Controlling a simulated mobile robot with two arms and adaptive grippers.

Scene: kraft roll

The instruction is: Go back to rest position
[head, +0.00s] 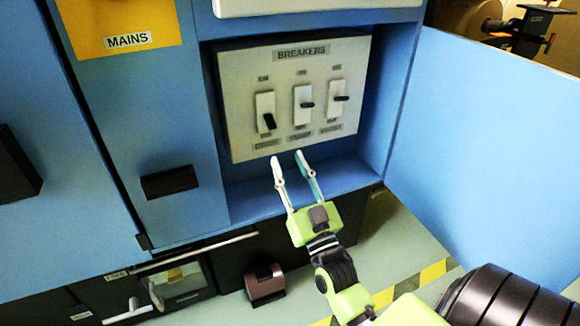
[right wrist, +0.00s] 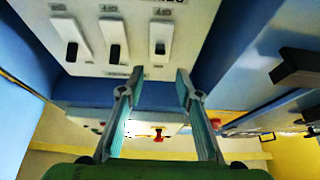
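My right gripper (head: 289,160) is open and empty, just below the breaker panel (head: 240,125) in the blue cabinet. It points up toward the panel, and its two fingers also show apart in the right wrist view (right wrist: 154,82). The panel has three switches. The left switch (head: 266,112) has its black lever down. The middle switch (head: 304,104) and the right switch (head: 338,98) have their levers near mid-height. My left gripper is not in view.
The open blue cabinet door (head: 485,140) stands at the right, beside my right arm. A black handle (head: 169,182) juts out left of the panel recess. A small brown box-like object (head: 265,284) is low on the front. Yellow-striped floor (head: 435,271) lies below the door.

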